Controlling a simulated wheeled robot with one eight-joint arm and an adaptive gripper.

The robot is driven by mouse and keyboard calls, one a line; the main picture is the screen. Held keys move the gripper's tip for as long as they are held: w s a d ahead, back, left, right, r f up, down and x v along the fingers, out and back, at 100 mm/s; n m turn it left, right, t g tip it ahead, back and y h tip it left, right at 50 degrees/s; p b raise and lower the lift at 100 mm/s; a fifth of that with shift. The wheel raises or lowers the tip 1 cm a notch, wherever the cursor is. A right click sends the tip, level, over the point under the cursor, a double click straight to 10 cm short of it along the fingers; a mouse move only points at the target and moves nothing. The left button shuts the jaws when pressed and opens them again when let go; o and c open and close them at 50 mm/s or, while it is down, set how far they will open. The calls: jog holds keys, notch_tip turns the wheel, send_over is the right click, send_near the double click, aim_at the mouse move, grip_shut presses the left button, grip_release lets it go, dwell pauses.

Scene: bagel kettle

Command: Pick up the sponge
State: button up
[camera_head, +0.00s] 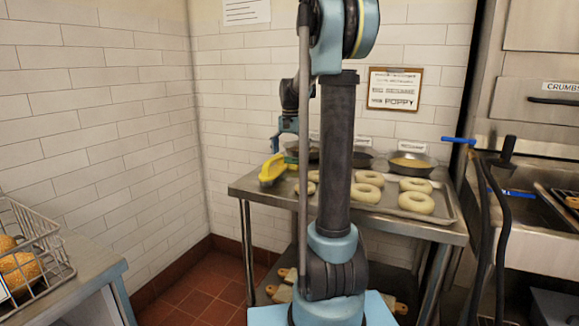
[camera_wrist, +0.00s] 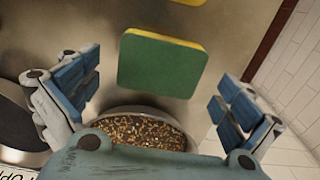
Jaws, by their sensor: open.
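The sponge (camera_wrist: 162,62), a block with a green face and yellow sides, shows near the middle of the wrist view over the grey steel table top. My gripper (camera_wrist: 155,92) is open, with one blue-padded finger to the left of the sponge and one to the right; neither visibly touches it. In the head view my gripper (camera_head: 288,148) hangs above the table's far left corner, partly hidden by my arm. I cannot clearly pick out the sponge there.
A yellow object (camera_head: 272,169) lies at the left end of the steel table (camera_head: 245,187). Beside the sponge in the wrist view stands a bowl of brown toppings (camera_wrist: 145,128). A tray (camera_head: 447,213) of bagels takes up the table's right side. Tiled walls stand behind.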

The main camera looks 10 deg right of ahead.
aim_at(290, 159)
jog(key=shift+f, duration=1.25)
jog(key=shift+c, duration=0.6)
jog(key=c, duration=0.6)
jog(key=shift+r, duration=0.15)
notch_tip(290, 159, up, 10)
jog(key=shift+o, duration=0.2)
